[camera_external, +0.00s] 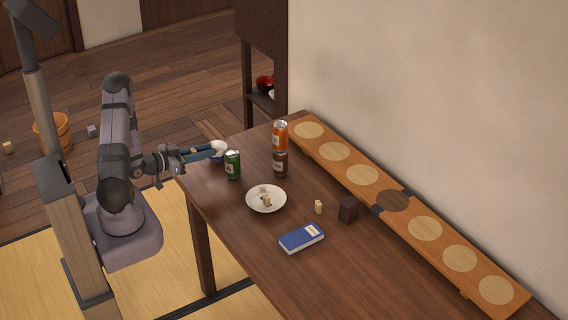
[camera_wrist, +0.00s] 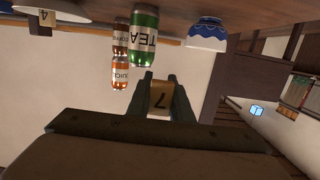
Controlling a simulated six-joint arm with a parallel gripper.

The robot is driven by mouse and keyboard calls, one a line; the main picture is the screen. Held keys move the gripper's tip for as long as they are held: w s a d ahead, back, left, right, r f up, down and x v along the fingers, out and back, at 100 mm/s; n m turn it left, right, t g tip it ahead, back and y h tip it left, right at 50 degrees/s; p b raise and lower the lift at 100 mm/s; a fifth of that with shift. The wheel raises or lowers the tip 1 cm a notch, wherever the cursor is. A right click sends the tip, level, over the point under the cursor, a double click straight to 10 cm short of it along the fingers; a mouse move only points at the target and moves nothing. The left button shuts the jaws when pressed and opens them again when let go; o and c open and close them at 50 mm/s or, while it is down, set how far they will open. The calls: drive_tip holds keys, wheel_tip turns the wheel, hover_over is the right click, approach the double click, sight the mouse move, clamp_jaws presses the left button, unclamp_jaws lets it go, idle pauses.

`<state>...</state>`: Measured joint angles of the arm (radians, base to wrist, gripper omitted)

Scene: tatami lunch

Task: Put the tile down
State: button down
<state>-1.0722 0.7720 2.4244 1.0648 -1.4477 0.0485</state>
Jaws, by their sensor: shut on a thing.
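My gripper (camera_external: 212,152) is at the near-left end of the table, close to the blue-and-white bowl (camera_external: 218,146) and left of the green tea can (camera_external: 232,165). In the wrist view, which is upside down, my gripper (camera_wrist: 160,80) is shut on a tan tile (camera_wrist: 160,101) marked 7. The tile is held between the fingers, apart from the tea can (camera_wrist: 144,38) and the bowl (camera_wrist: 206,35). Another pale tile (camera_external: 318,206) stands on the table, and one (camera_external: 267,200) is on the white plate (camera_external: 253,204).
An orange juice can (camera_external: 280,135) is stacked on a coffee can (camera_external: 280,165). A blue book (camera_external: 302,238) and a dark block (camera_external: 348,210) lie farther right. A long wooden board with round discs (camera_external: 408,212) runs along the wall. The front right of the table is clear.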

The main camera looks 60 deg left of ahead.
wheel_tip(320, 180, up, 12)
drive_tip(key=b, duration=0.1)
hover_over(280, 200)
drive_tip(key=shift+w+f+b, duration=0.1)
drive_tip(key=shift+f+b, duration=0.2)
drive_tip(key=shift+f, duration=7.1)
drive_tip(key=shift+f+b, duration=0.65)
